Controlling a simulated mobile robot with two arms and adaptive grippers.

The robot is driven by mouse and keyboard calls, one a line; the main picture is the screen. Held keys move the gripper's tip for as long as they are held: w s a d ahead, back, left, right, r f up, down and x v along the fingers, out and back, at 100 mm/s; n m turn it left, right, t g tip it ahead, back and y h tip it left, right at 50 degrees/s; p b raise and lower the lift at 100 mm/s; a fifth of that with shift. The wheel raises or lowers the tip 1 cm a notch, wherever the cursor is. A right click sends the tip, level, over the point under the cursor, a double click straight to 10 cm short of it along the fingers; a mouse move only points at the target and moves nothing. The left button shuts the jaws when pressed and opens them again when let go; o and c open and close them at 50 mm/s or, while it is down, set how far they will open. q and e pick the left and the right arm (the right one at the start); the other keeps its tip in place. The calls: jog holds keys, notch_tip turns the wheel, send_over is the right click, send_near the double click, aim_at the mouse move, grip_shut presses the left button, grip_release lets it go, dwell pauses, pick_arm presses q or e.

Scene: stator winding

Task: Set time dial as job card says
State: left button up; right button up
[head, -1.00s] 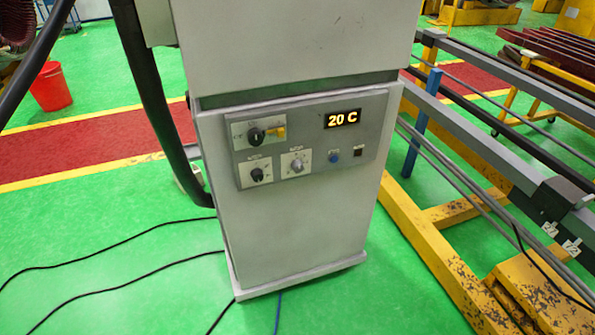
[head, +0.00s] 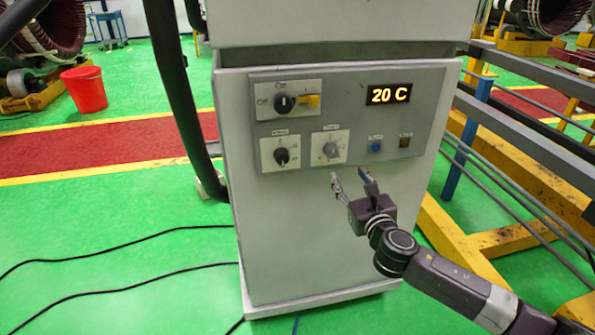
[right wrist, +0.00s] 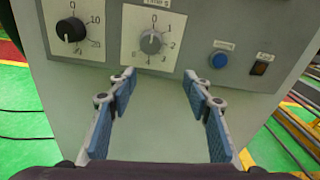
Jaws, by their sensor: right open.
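The time dial (head: 331,149) is a grey knob on a white plate at the lower middle of the cabinet's control panel. In the right wrist view the time dial (right wrist: 151,42) has numbers around it, and its pointer seems to face up, towards 0. My right gripper (head: 351,178) is open and empty, just below the dial plate and apart from the knob. In the right wrist view its two blue-padded fingers (right wrist: 157,82) stand apart below the knob. I see no job card in these views. My left gripper is not in view.
A black dial (head: 281,156) sits left of the time dial. A blue button (head: 375,146) and a small dark switch (head: 405,141) sit to its right. Above are an Off/On switch (head: 284,103) with a yellow part and a display (head: 389,94) reading 20 C.

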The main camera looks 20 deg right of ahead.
aim_at(333, 153)
jog(key=shift+n+t+y, duration=0.3)
jog(key=shift+n+t, duration=0.1)
jog(key=shift+n, duration=0.3)
jog(key=w+r, duration=0.1)
jog(key=w, duration=0.3)
jog(key=w+r, duration=0.1)
jog(key=w, duration=0.1)
jog(key=shift+w+a+r+p, duration=0.2)
jog(key=shift+r+p, duration=0.1)
jog(key=shift+x, duration=0.8)
jog(key=c, duration=1.1)
jog(key=shift+c, duration=0.2)
